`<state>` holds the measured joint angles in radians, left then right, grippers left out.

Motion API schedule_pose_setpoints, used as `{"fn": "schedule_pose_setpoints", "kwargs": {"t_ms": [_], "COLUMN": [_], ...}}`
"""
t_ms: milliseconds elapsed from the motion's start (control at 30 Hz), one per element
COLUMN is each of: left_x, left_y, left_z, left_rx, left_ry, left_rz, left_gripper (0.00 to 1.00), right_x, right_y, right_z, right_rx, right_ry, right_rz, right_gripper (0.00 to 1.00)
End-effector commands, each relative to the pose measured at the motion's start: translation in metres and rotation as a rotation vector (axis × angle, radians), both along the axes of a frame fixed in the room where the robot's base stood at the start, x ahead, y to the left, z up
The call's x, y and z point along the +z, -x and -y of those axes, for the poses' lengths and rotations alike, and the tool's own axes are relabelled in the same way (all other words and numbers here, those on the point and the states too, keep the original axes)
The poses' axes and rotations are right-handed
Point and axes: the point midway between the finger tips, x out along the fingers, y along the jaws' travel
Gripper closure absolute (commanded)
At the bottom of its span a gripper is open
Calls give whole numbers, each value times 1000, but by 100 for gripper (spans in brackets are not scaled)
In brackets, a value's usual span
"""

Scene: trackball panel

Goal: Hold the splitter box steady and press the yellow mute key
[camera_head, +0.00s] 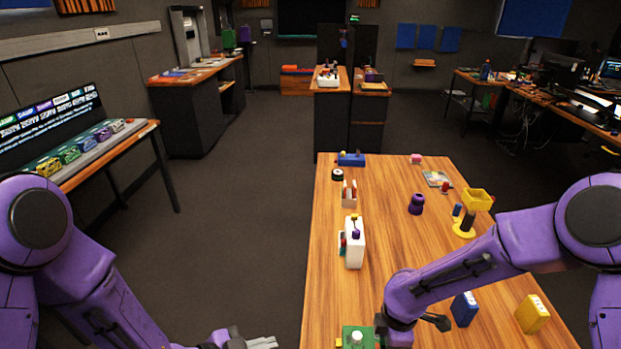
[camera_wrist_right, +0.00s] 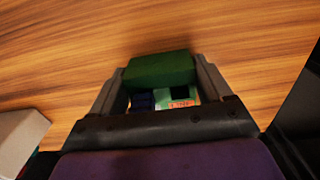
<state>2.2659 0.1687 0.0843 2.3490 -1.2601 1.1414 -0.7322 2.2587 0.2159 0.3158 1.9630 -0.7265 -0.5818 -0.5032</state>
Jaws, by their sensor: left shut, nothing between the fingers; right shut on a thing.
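A green box (camera_head: 357,334) with a white knob on top stands at the near edge of the table, partly cut off by the bottom of the head view. I take it to be the splitter box. My right gripper (camera_wrist_right: 160,72) is shut on this green box (camera_wrist_right: 160,69); a dark blue part and a small printed label show between the fingers. My left gripper (camera_head: 263,342) is shut and empty, left of the table and apart from the box.
A white box (camera_head: 354,243) with a purple and a yellow knob stands farther up the table (camera_head: 400,215). A blue block (camera_head: 464,309) and a yellow block (camera_head: 532,314) stand right of my right wrist. A purple knobbed piece (camera_head: 416,204) stands farther back. Bare wood lies between them.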

Motion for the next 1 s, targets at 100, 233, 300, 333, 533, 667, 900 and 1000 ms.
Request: {"fn": "schedule_pose_setpoints", "kwargs": {"t_ms": [100,233,300,333,533,667,900,1000], "left_x": [0,0,0,0,0,0,0,0], "left_y": [0,0,0,0,0,0,0,0], "left_z": [0,0,0,0,0,0,0,0], "left_rx": [0,0,0,0,0,0,0,0], "left_ry": [0,0,0,0,0,0,0,0], "left_rz": [0,0,0,0,0,0,0,0], "left_gripper": [100,100,100,100,100,100,100,100], "right_x": [0,0,0,0,2,18,80,100], "right_y": [0,0,0,0,0,-1,-1,-1], "right_z": [0,0,0,0,0,0,-1,-1], "right_rx": [0,0,0,0,0,-1,-1,0], "right_ry": [0,0,0,0,0,-1,-2,-2], "right_rz": [0,0,0,0,1,5,5,5], "right_gripper": [56,18,0,0,0,0,0,0]}}
